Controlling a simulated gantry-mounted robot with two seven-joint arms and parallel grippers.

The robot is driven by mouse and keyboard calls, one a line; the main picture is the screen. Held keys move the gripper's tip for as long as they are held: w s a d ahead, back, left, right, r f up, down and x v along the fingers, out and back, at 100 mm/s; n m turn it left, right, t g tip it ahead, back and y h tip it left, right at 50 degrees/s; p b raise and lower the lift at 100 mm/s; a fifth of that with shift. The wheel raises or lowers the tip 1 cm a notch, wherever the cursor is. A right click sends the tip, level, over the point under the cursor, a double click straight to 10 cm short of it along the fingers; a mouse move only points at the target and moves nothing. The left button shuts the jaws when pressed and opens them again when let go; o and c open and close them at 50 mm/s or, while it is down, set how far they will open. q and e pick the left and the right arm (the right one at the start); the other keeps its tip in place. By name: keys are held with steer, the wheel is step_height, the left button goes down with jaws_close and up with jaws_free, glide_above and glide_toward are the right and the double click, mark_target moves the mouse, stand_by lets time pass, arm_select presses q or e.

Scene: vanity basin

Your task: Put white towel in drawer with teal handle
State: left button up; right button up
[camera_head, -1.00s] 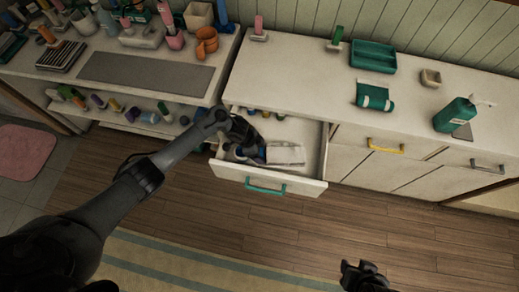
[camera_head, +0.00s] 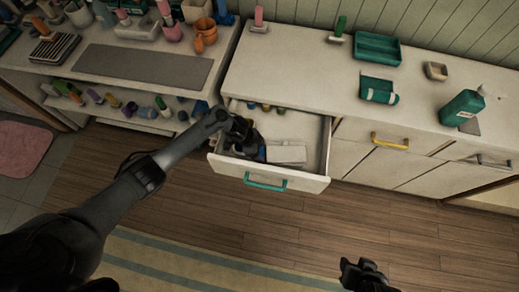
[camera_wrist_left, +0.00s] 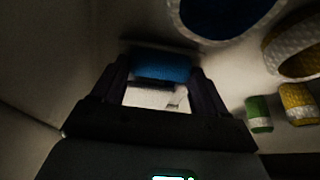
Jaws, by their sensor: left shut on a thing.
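The white towel (camera_head: 287,154) is folded flat inside the open drawer with the teal handle (camera_head: 266,184). In the left wrist view, the white towel (camera_wrist_left: 150,98) shows between the fingers, and a blue patch (camera_wrist_left: 160,66) fills the gap near the fingertips. I cannot tell whether the blue belongs to the towel. My right gripper (camera_head: 364,274) hangs at the bottom edge, away from the furniture; its jaws are unclear.
Small green and yellow rolls (camera_wrist_left: 260,115) and a blue round item (camera_wrist_left: 225,12) lie in the drawer. The drawer walls are close around my gripper. On the counter stand a teal tray (camera_head: 377,48), a teal towel (camera_head: 378,91) and a green bottle (camera_head: 462,108).

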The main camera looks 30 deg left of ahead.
arm_select(q)
steer(key=shift+f+b, duration=0.4)
steer(key=shift+f, duration=0.05)
stand_by(0.4)
steer(key=o, duration=1.7)
steer(key=shift+o, duration=0.2)
steer(key=p+v, duration=0.2)
steer(key=v, duration=0.8)
steer(key=shift+r+p, duration=0.3)
steer(key=shift+r, duration=0.05)
steer(key=shift+s+a, duration=0.1)
